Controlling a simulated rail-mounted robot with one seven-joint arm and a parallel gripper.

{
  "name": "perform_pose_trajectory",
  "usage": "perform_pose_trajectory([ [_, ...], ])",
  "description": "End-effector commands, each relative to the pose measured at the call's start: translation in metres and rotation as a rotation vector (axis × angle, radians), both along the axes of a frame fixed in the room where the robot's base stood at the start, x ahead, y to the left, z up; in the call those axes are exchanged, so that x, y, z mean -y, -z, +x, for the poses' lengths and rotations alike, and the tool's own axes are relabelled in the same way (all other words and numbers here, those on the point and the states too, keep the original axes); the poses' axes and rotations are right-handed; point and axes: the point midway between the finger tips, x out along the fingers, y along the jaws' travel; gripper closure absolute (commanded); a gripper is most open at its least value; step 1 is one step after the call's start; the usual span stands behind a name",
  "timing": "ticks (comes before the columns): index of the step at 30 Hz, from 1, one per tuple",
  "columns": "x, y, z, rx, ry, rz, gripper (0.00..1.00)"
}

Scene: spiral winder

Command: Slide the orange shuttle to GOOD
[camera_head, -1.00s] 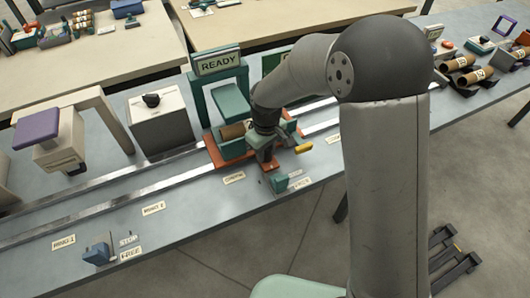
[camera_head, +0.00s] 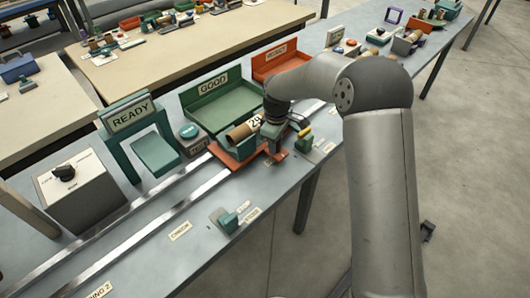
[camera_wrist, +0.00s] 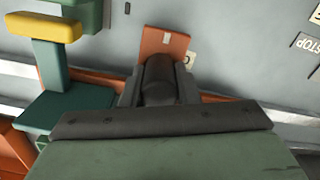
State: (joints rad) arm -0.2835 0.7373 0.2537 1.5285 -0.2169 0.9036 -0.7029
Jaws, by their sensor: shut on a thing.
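The orange shuttle (camera_head: 232,160) sits on the twin metal rails in front of the green tray labelled GOOD (camera_head: 238,107). A brown tube (camera_head: 238,133) with a number label lies on it. My gripper (camera_head: 271,132) is at the shuttle's near right end, shut on its handle. In the wrist view, a dark round knob (camera_wrist: 160,75) stands between the fingers above the shuttle's orange end plate (camera_wrist: 164,42). The fingertips are partly hidden in the head view.
The teal READY frame (camera_head: 131,115) and a button box (camera_head: 193,136) stand left of the GOOD tray. The orange REJECT tray (camera_head: 283,60) is to the right. A yellow-topped lever (camera_head: 304,136) stands close right of my gripper. The rails to the left are clear.

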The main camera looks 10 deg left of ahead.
Motion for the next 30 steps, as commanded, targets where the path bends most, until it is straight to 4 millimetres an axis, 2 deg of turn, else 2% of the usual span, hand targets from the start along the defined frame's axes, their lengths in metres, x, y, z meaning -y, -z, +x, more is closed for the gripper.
perform_pose_trajectory([
  [3, 0.011, -0.001, 0.018, 0.001, 0.001, 0.000, 1.00],
  [9, 0.022, -0.001, 0.035, 0.001, -0.001, 0.000, 1.00],
  [25, 0.025, -0.001, 0.041, 0.001, -0.002, 0.001, 1.00],
  [26, 0.025, -0.001, 0.041, 0.001, -0.002, 0.002, 0.64],
  [27, 0.025, -0.001, 0.041, 0.001, -0.002, 0.001, 0.53],
  [30, 0.025, -0.001, 0.041, 0.001, -0.002, 0.001, 0.51],
])
